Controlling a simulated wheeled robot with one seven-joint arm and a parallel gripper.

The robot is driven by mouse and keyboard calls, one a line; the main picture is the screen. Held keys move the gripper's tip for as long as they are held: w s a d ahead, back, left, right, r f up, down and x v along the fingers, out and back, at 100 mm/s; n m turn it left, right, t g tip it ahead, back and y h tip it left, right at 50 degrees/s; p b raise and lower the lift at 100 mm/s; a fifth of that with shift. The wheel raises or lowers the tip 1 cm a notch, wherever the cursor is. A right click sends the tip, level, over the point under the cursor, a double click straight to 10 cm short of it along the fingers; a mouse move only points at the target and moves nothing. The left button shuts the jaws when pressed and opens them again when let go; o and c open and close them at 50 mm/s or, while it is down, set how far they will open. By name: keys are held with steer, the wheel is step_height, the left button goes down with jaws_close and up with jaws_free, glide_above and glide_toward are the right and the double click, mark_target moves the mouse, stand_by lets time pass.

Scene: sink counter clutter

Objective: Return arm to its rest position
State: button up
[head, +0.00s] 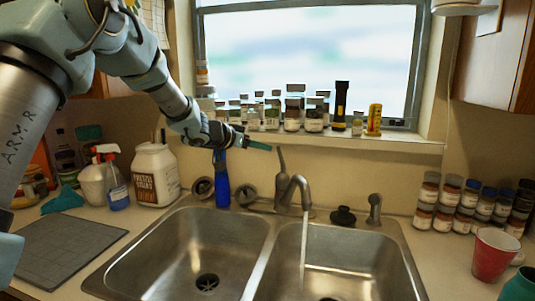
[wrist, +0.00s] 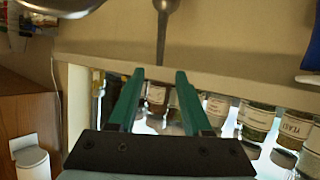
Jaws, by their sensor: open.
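My arm reaches in from the upper left of the head view. My gripper (head: 260,146) is over the back of the counter, in front of the window sill and above the faucet (head: 297,187). In the wrist view, its two green fingers (wrist: 159,75) are apart with nothing held between them. Jars on the sill (wrist: 157,96) show beyond and between the fingers. In that view the scene appears upside down.
A double sink (head: 190,250) fills the middle, with what looks like water running from the faucet. Spray bottle (head: 116,185) and white jug (head: 155,175) are left; stacked jars (head: 445,205) and red cup (head: 493,255) are right.

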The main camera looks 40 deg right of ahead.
steer(key=shift+a+r, duration=0.15)
steer(key=shift+a, duration=0.15)
stand_by(0.4)
